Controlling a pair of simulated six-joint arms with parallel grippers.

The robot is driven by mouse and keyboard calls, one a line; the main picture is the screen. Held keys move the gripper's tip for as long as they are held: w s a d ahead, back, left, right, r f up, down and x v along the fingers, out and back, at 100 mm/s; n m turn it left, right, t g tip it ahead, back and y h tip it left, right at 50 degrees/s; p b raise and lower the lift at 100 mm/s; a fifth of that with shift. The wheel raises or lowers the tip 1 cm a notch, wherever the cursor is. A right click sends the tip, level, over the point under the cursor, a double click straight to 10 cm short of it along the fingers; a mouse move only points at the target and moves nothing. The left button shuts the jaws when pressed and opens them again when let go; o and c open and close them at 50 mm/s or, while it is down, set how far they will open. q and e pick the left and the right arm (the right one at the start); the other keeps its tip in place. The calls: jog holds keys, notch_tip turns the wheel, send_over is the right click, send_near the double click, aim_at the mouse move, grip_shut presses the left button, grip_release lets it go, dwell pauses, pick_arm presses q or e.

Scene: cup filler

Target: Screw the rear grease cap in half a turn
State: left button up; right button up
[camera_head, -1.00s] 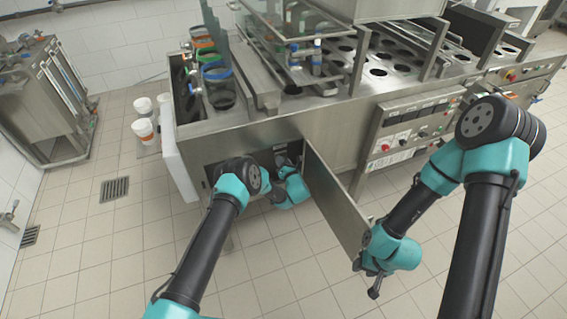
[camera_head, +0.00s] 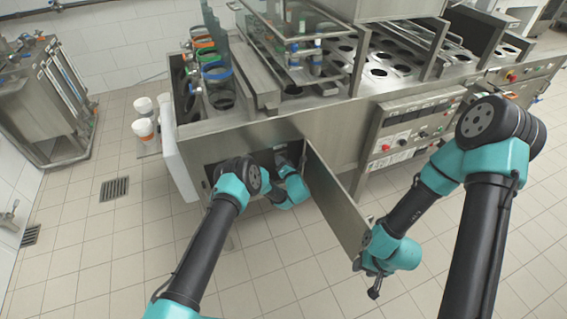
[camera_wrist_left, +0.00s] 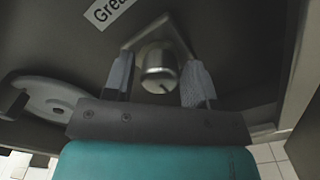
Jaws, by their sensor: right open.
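A round metal cap (camera_wrist_left: 159,72) with a small mark on its face sits on the dark panel in the left wrist view. A label beginning "Grea" (camera_wrist_left: 108,10) is beside it; the rest is cut off. The fingers of my left gripper (camera_wrist_left: 158,84) stand on both sides of the cap. A narrow gap seems to show at its left, but contact is unclear. In the head view my left wrist (camera_head: 292,189) reaches into the open cabinet, which hides the fingertips. My right gripper (camera_head: 366,279) is open and empty, outside the cabinet door.
The open cabinet door (camera_head: 335,200) stands between my two arms. A pale oval part (camera_wrist_left: 62,98) lies left of the cap in the wrist view. Control panels (camera_head: 408,130) are on the machine front to the right. White cups (camera_head: 143,128) stand at its left.

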pick_arm(q)
jog(key=shift+o, duration=0.6)
jog(key=v, duration=1.7)
jog(key=shift+s, duration=0.2)
